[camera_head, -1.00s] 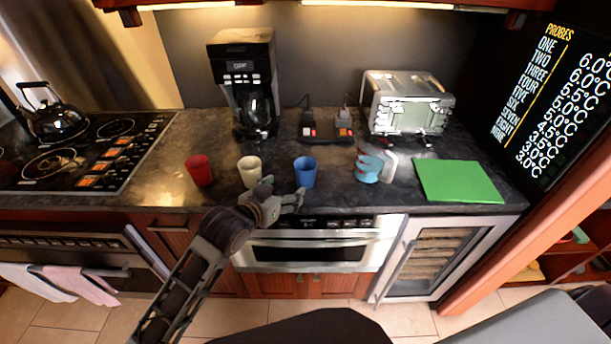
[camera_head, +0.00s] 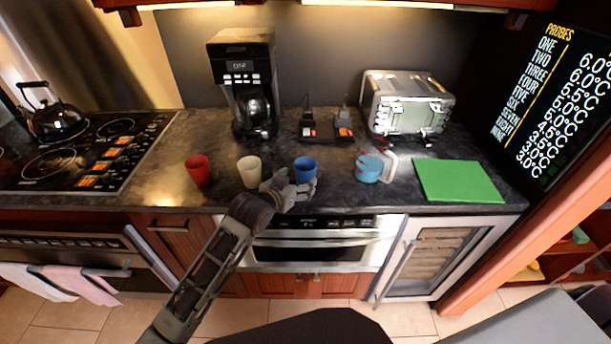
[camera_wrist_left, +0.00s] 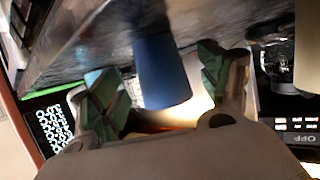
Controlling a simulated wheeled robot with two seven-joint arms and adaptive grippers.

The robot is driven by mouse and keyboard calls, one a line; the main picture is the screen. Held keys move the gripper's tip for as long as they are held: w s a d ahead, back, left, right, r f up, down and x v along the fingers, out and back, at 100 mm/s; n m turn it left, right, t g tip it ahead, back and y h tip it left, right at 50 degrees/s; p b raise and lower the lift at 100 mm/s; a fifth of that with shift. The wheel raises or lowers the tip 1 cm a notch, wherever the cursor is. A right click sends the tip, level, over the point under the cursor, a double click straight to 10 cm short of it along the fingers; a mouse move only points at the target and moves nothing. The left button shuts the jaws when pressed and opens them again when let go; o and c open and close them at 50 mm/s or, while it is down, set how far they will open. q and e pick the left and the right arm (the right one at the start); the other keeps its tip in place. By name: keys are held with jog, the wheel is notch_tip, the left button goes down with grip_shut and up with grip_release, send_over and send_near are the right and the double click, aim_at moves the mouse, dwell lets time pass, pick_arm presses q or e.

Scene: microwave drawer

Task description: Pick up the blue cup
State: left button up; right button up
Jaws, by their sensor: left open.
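The blue cup (camera_head: 306,167) stands upright on the dark countertop in the head view, with its lower part hidden behind my left gripper (camera_head: 296,187). In the left wrist view the blue cup (camera_wrist_left: 161,70) shows between the two green-padded fingers of my left gripper (camera_wrist_left: 165,88). The fingers are open, with visible space between each finger and the cup. The wrist view appears turned upside down. My right gripper is not in view.
A cream cup (camera_head: 249,171) and a red cup (camera_head: 198,170) stand to the left. A light-blue mug (camera_head: 368,169) and a green board (camera_head: 458,181) are to the right. Behind are a coffee maker (camera_head: 243,85) and a toaster (camera_head: 408,102). The counter's front edge runs below the gripper.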

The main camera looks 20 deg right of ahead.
aim_at(301, 178)
pick_arm(q)
jog(key=shift+w+d+f, duration=0.1)
jog(key=shift+d, duration=0.05)
jog(key=shift+w+d, duration=0.2)
jog(key=shift+d, duration=0.05)
jog(key=shift+w+d, duration=0.2)
jog(key=shift+w+d+f, duration=0.15)
jog(key=shift+w+d, duration=0.25)
jog(key=shift+d, duration=0.05)
jog(key=shift+w+d+f, duration=0.25)
jog(key=shift+w+d, duration=0.2)
jog(key=shift+w+d+f, duration=0.3)
jog(key=shift+w+d, duration=0.15)
jog(key=shift+c, duration=0.5)
jog(key=c, duration=1.1)
jog(key=shift+r, duration=5.05)
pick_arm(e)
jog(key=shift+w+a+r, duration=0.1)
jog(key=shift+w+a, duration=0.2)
